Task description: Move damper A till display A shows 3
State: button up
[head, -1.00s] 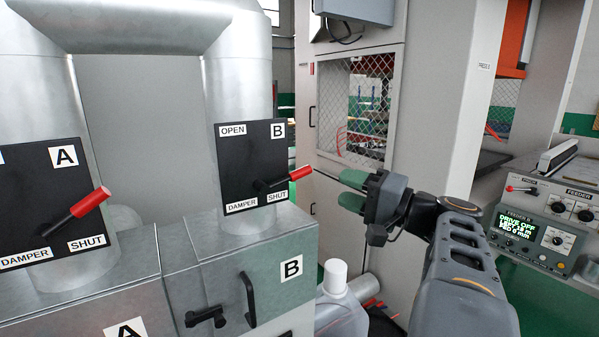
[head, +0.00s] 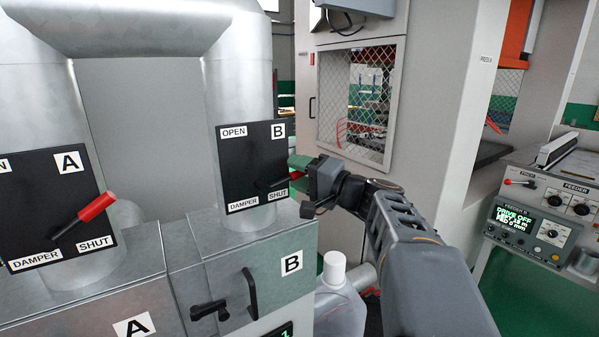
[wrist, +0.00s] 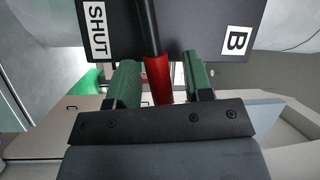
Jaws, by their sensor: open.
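Damper A's black plate (head: 30,190) is at the left of the head view. Its red-handled lever (head: 97,207) points up and right, just above the SHUT label. Display A is not in view. My gripper (head: 294,172) is at damper B's plate (head: 240,160), well to the right of damper A's lever. In the wrist view, my gripper's green fingers (wrist: 160,72) are open on either side of damper B's red handle (wrist: 158,80), with gaps beside it. The B label (wrist: 236,40) shows on that plate. In the head view the fingers mostly hide this handle.
Box B (head: 275,275) has a black handle and a partly visible green display (head: 285,332) at the bottom edge. A white jug (head: 338,295) stands below my arm. A feeder console (head: 535,225) is at the right. A cabinet with a mesh window (head: 360,100) stands behind my gripper.

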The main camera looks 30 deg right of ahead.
jog(key=shift+c, duration=0.3)
grip_shut()
